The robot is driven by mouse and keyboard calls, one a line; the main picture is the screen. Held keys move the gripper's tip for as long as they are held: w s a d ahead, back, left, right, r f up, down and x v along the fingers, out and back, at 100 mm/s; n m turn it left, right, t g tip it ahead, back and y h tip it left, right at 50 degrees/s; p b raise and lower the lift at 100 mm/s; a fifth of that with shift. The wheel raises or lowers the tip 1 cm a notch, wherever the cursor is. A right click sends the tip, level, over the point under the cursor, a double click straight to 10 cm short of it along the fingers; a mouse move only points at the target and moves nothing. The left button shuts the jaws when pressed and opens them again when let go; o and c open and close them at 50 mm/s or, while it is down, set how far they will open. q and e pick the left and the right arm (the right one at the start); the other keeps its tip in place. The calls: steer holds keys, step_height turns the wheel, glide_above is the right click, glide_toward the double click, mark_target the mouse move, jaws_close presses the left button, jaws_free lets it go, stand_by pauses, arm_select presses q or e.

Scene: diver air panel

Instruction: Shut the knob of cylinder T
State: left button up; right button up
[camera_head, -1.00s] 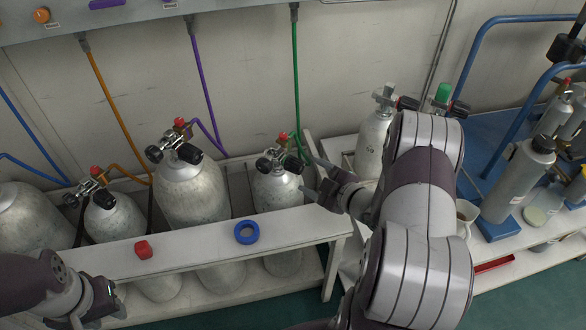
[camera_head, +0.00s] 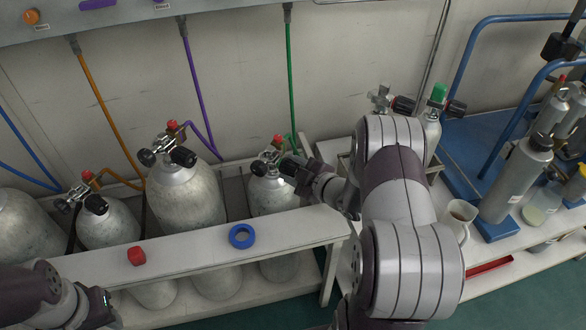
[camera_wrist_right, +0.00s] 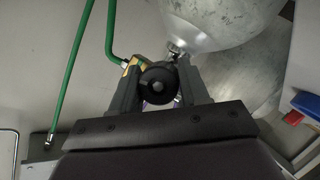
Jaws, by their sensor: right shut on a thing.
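The cylinder with the green hose (camera_head: 270,195) stands upright in the rack, right of the larger grey cylinders. No letter is readable on it, so I cannot tell from a mark that it is T. Its valve carries a red cap (camera_head: 278,141) and a black knob on the left (camera_head: 259,168). My right gripper (camera_head: 292,168) is at the valve's right side, shut on the right black knob (camera_wrist_right: 158,86), with one finger on each side in the wrist view. My left gripper (camera_head: 103,307) is at the lower left, away from the cylinders; its jaws are unclear.
A white rail (camera_head: 190,252) runs in front of the cylinders, with a red cap-like piece (camera_head: 137,256) and a blue ring (camera_head: 242,236) on it. Green (camera_head: 290,85), purple and orange hoses hang behind. A jug (camera_head: 458,218) stands on the right bench.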

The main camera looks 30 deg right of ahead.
steer(key=m+p, duration=0.1)
steer(key=p, duration=0.2)
steer(key=shift+r+g+y, duration=0.35)
steer(key=shift+g+y, duration=0.05)
steer(key=shift+f+m+p, duration=0.2)
steer(key=shift+m+p, duration=0.1)
steer(key=shift+m, duration=0.1)
steer(key=shift+f, duration=0.25)
steer(key=o, duration=1)
steer(key=shift+o, duration=0.2)
steer(key=shift+r, duration=0.1)
steer(key=p+v, duration=0.2)
steer(key=v, duration=1)
steer(key=shift+s+d+p, duration=0.2)
steer(key=shift+s+p, duration=0.05)
steer(key=shift+p, duration=0.05)
steer(key=shift+r, duration=0.15)
